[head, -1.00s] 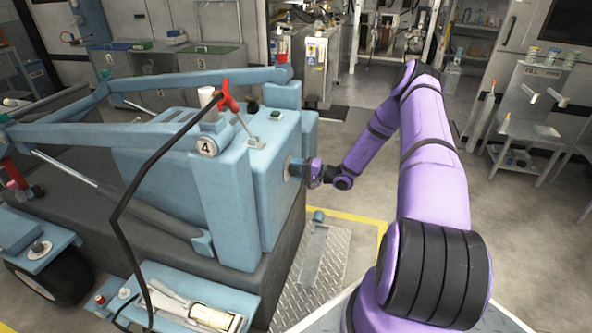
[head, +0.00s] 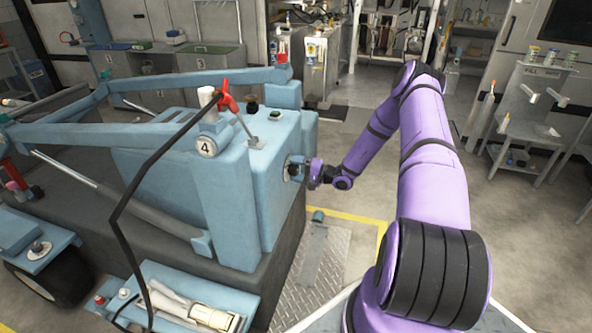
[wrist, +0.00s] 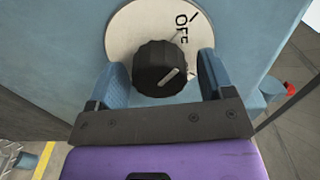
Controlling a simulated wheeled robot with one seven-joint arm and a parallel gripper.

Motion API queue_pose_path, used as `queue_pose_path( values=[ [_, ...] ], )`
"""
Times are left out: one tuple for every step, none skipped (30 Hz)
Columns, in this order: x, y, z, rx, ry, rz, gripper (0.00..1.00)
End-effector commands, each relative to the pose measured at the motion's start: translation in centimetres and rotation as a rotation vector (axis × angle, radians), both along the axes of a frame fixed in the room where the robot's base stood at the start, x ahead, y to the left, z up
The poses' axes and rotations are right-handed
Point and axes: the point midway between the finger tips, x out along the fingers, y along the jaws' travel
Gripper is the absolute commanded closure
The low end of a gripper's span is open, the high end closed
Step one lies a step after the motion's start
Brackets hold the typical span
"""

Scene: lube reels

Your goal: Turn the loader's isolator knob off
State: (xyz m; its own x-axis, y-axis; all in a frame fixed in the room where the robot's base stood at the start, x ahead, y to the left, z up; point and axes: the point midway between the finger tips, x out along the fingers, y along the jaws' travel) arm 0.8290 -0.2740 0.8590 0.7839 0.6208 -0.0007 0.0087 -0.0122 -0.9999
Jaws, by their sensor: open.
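The isolator knob (wrist: 160,68) is black and ribbed, with a white pointer line on its face. It sits on a round pale plate (wrist: 122,35) marked OFF at the upper right, on the loader's blue side panel. The pointer line slants up to the right and does not line up with the OFF tick. My gripper (wrist: 164,75) is open, with one blue finger on each side of the knob and a small gap showing at each. In the head view my gripper (head: 296,172) is at the panel, and its fingers mostly hide the knob.
The blue loader (head: 232,195) fills the left, with a red-handled lever (head: 232,108) on top. A tread-plate step (head: 318,255) lies below my gripper. A grey bench (head: 530,110) stands at the right. The floor between is clear.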

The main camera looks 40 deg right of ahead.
Motion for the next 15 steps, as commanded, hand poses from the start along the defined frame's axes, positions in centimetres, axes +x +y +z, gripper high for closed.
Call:
queue_pose_path(
  values=[
    [-0.1,-0.1,0.0,0.000,0.000,0.000,0.25],
    [-0.2,-0.2,0.0,0.000,0.000,-0.001,0.25],
    [-0.4,-0.4,0.0,0.000,0.000,-0.001,0.25],
    [-0.6,-0.6,0.0,0.000,0.000,-0.002,0.25],
    [-0.9,-0.8,0.0,0.000,0.000,-0.002,0.25],
    [-1.4,-1.2,0.0,0.000,0.000,-0.002,0.25],
    [-1.8,-1.5,0.0,0.000,0.000,-0.002,0.25],
    [-2.2,-1.8,0.0,0.001,0.001,-0.002,0.25],
    [-2.8,-2.3,0.0,0.001,0.001,-0.003,0.25],
    [-3.2,-2.6,0.0,0.000,0.001,-0.003,0.25],
    [-3.7,-3.0,0.0,0.000,0.001,-0.003,0.25],
    [-4.3,-3.5,0.0,0.000,0.001,-0.003,0.25],
    [-4.7,-3.9,0.0,0.000,0.000,-0.003,0.25],
    [-5.2,-4.2,0.0,0.000,0.000,-0.003,0.25],
    [-5.7,-4.7,0.0,0.000,0.000,-0.003,0.25]
  ],
)
